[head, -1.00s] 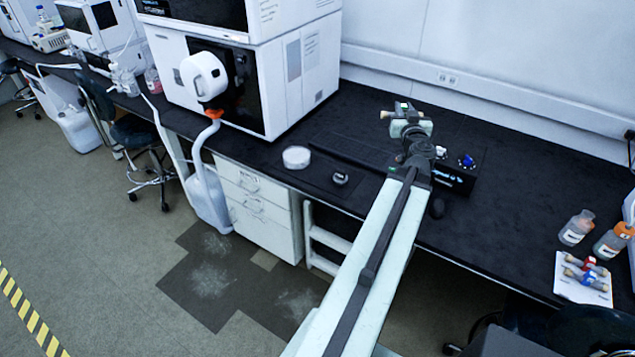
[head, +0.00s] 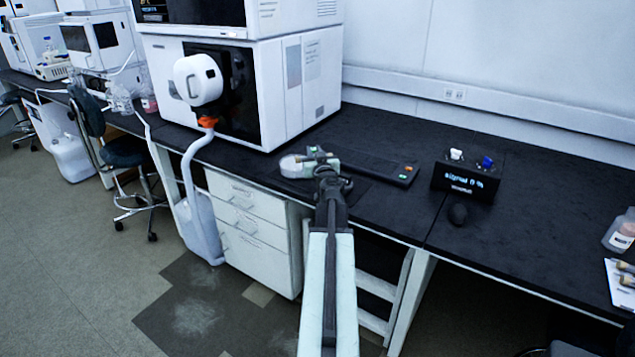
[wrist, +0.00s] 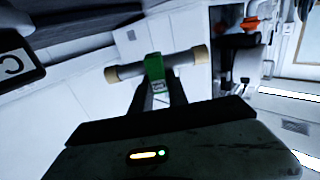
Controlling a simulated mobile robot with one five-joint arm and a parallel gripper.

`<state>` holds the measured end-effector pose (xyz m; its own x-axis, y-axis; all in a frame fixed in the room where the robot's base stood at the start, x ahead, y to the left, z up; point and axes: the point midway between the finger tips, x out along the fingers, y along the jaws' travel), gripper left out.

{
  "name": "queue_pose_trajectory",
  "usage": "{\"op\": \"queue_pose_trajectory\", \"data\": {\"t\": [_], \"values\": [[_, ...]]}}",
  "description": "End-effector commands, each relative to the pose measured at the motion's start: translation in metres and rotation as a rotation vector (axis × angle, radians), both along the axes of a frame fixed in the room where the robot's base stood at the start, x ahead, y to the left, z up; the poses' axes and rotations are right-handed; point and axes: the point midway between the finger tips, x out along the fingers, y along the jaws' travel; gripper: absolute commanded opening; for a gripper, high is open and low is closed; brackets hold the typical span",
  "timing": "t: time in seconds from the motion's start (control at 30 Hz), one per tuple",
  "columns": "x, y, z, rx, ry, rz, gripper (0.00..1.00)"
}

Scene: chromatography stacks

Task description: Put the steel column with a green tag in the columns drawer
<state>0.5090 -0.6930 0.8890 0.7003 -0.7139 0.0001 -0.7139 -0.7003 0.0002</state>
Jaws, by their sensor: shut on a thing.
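My gripper (head: 325,166) is shut on the steel column (wrist: 131,70). The column has tan end caps and a green tag (wrist: 156,66) at its middle, and lies crosswise in the jaws in the wrist view. In the head view the held column is small and partly hidden, above the front of the bench. A white drawer cabinet (head: 246,258) stands under the bench, below and left of my gripper. Its drawers look shut, and its top drawer (head: 236,189) bears a label too small to read.
A white dish (head: 290,168) is on the bench beside my gripper. A large instrument (head: 300,95) stands behind it. A black display box (head: 466,182) and a dark round object (head: 458,214) are to the right. A waste jug (head: 203,235) stands left of the cabinet.

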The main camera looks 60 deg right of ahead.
Motion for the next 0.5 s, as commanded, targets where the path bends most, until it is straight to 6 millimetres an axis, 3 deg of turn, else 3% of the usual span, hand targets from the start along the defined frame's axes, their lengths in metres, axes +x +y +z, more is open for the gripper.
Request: {"op": "queue_pose_trajectory", "data": {"t": [0.03,0.17,0.37,0.5], "values": [[0.0,0.0,-0.021,0.0,0.0,0.0,0.0],[0.0,0.0,-0.048,0.0,0.0,0.0,0.0],[0.0,0.0,-0.051,0.0,0.0,0.0,0.0],[0.0,0.0,-0.07,0.0,0.0,0.001,0.0]]}}
